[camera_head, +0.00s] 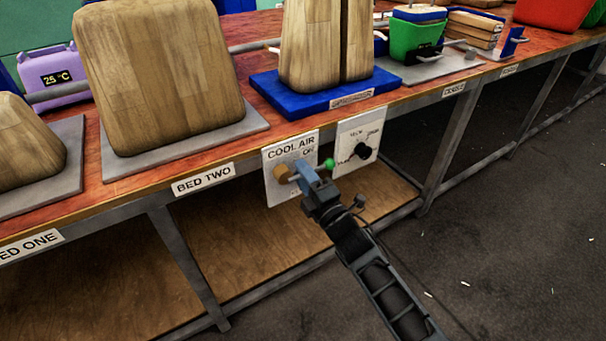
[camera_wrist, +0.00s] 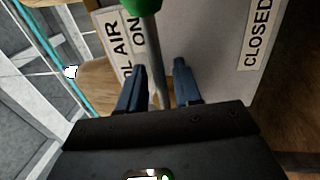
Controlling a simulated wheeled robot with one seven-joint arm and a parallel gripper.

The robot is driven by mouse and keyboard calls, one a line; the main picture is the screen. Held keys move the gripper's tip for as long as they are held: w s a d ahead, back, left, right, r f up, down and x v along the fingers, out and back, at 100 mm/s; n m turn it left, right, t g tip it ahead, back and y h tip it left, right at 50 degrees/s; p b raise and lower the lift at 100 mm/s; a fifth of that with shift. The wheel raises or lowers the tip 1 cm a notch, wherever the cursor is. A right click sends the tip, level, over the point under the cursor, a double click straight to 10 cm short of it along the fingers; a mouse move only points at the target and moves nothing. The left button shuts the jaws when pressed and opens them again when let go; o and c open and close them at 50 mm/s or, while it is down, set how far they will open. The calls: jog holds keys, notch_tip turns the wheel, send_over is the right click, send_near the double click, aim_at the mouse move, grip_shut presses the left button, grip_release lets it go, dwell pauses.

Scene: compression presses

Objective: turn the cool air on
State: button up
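The COOL AIR panel (camera_head: 272,192) is a white plate under the table's front edge. It carries a lever with a green ball end (camera_head: 329,163) and a tan round part (camera_head: 281,173) at its left. In the wrist view the green ball (camera_wrist: 140,5) is at the top, and its metal rod (camera_wrist: 155,75) runs down between my fingers. The rod lies between the ON label (camera_wrist: 138,33) and the CLOSED label (camera_wrist: 258,38). My gripper (camera_head: 305,172) is at the lever, with its fingers (camera_wrist: 158,82) apart on either side of the rod. The rod's lower end is hidden.
A second white panel with a black knob (camera_head: 362,151) is just right of the COOL AIR panel. A wooden lower shelf (camera_head: 270,235) lies below. The floor (camera_head: 490,220) at right is open.

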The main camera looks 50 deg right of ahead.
jog(key=v, duration=0.7)
jog(key=shift+s, duration=0.25)
jog(key=shift+a+f, duration=0.1)
jog(key=s+a+r+m+g+y+p, duration=0.1)
jog(key=s+a+r+m+y+p, duration=0.2)
jog(key=s+a, duration=0.45)
jog(key=s+a+r+m+g+p, duration=0.15)
jog(key=s+a+r+m, duration=0.3)
jog(key=s, duration=0.55)
jog(key=s+a+r+m+g+y+p, duration=0.1)
jog(key=s+a+r+m+p, duration=0.1)
jog(key=s+r, duration=0.4)
jog(key=s+a+r+m+g+y+p, duration=0.1)
jog(key=s+a+r+m+p, duration=0.1)
jog(key=s+r+m, duration=0.3)
jog(key=shift+s+a+r+y, duration=0.3)
jog(key=shift+s+a+r, duration=0.3)
jog(key=shift+s+a, duration=0.4)
jog(key=shift+s+d+m, duration=0.1)
jog(key=shift+d+m, duration=0.05)
jog(key=shift+m, duration=0.1)
